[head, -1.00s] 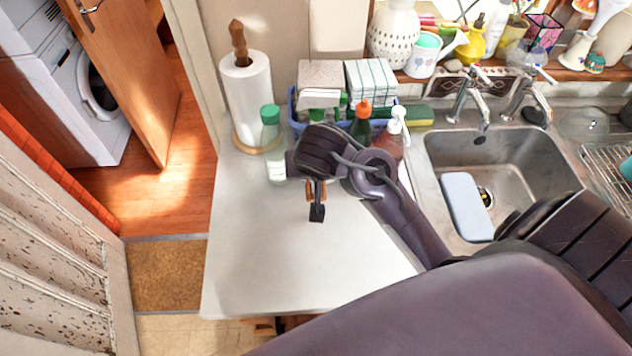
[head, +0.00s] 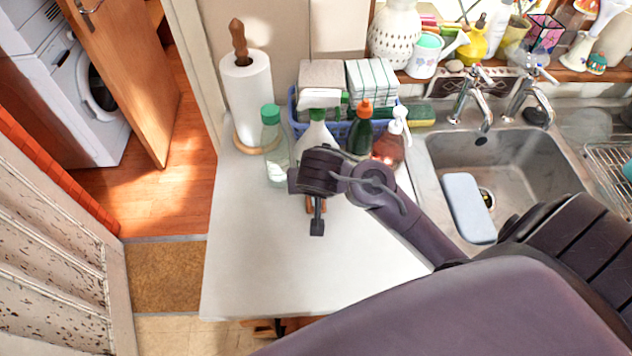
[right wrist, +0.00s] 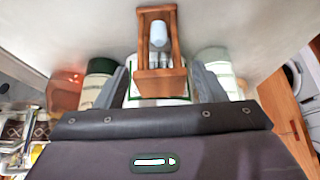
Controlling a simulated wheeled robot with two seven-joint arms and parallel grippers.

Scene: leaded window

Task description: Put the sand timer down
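The sand timer (right wrist: 160,83) has a brown wooden frame with a pale glass bulb and sits between the two fingers of my right gripper (right wrist: 160,76) in the right wrist view. The fingers lie close along both sides of its near end plate. In the head view my right gripper (head: 317,222) hangs over the white counter, and only small wooden bits of the timer (head: 309,205) show beneath the wrist. Whether the timer's far end touches the counter (head: 270,270) I cannot tell. My left gripper is not in view.
A spray bottle (head: 316,135), a green-capped bottle (head: 271,130), a dark bottle (head: 361,132) and a reddish soap bottle (head: 388,150) stand just behind the gripper. A paper towel roll (head: 247,95) stands at back left, the sink (head: 520,160) at right. The front counter is clear.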

